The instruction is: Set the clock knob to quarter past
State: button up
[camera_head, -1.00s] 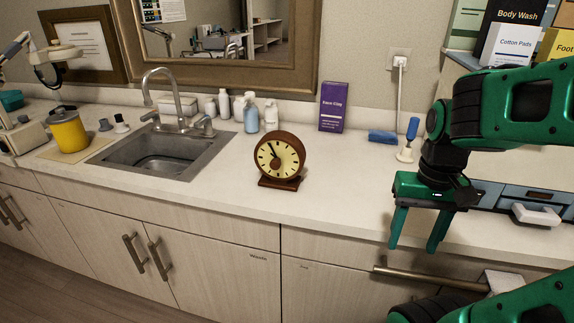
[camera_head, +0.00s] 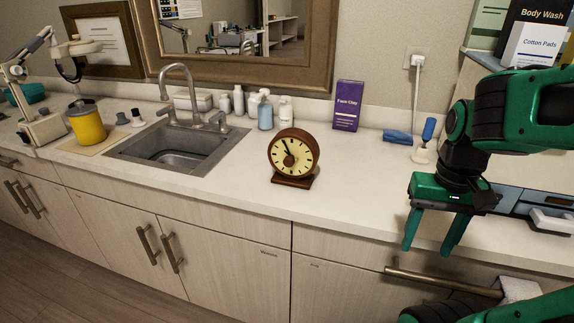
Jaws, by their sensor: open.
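A round brown clock (camera_head: 293,156) with a cream face and dark marks stands upright on its base on the counter, near the middle of the view. A brown knob (camera_head: 289,160) sits at the centre of the face. A dark hand points up and slightly left from it, near the eleven o'clock position. My gripper (camera_head: 430,247) is open and empty. It hangs to the right of the clock, with its fingers pointing down near the counter's front edge, well apart from the clock.
The counter (camera_head: 235,193) is clear around the clock. A sink (camera_head: 178,148) lies to the left. Bottles (camera_head: 265,112) and a purple box (camera_head: 347,106) stand behind. A drawer handle (camera_head: 440,281) sticks out below my gripper.

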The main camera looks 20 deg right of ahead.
aim_at(288, 161)
jog(key=k, duration=1.25)
jog(key=u, duration=0.15)
jog(key=i, duration=0.7)
jog(key=u, duration=0.4)
